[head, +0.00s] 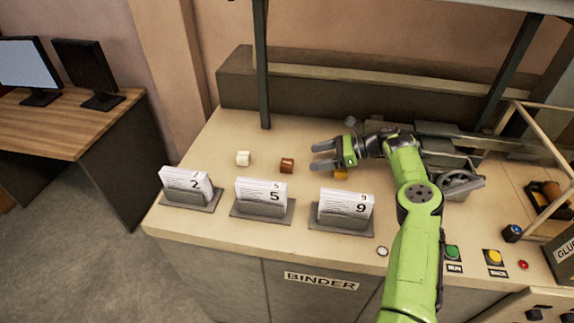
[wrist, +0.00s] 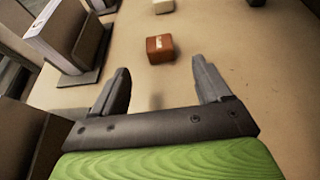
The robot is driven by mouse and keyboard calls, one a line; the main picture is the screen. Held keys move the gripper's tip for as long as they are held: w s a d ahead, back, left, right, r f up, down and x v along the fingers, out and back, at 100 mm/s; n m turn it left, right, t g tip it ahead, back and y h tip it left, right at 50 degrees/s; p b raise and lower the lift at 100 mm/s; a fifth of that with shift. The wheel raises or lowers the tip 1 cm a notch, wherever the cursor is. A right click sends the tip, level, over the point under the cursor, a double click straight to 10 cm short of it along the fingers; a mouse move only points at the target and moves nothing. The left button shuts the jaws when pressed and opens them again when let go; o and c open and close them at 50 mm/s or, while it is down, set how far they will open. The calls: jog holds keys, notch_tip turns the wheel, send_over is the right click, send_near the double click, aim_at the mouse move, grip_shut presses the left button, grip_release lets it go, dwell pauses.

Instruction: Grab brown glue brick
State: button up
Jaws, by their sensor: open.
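The brown glue brick (head: 287,166) lies on the tan binder table between a white brick and my gripper. In the wrist view the brown brick (wrist: 160,48) sits just beyond my fingertips, near the middle of the gap, with a pale mark on it. My gripper (head: 318,156) is open and empty, its fingers pointing left toward the brick in the head view. In the wrist view both fingers (wrist: 160,78) are spread apart and do not touch the brick.
A white brick (head: 243,158) lies left of the brown one, and a yellow brick (head: 340,174) is partly hidden under my gripper. Card holders marked 2 (head: 188,187), 5 (head: 262,198) and 9 (head: 344,209) line the front edge. A dark post (head: 262,70) stands behind.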

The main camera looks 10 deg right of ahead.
aim_at(290, 162)
jog(key=p+x, duration=0.1)
jog(key=x, duration=0.9)
jog(key=shift+w+a, duration=0.1)
jog(key=shift+a, duration=0.25)
jog(key=c, duration=1.1)
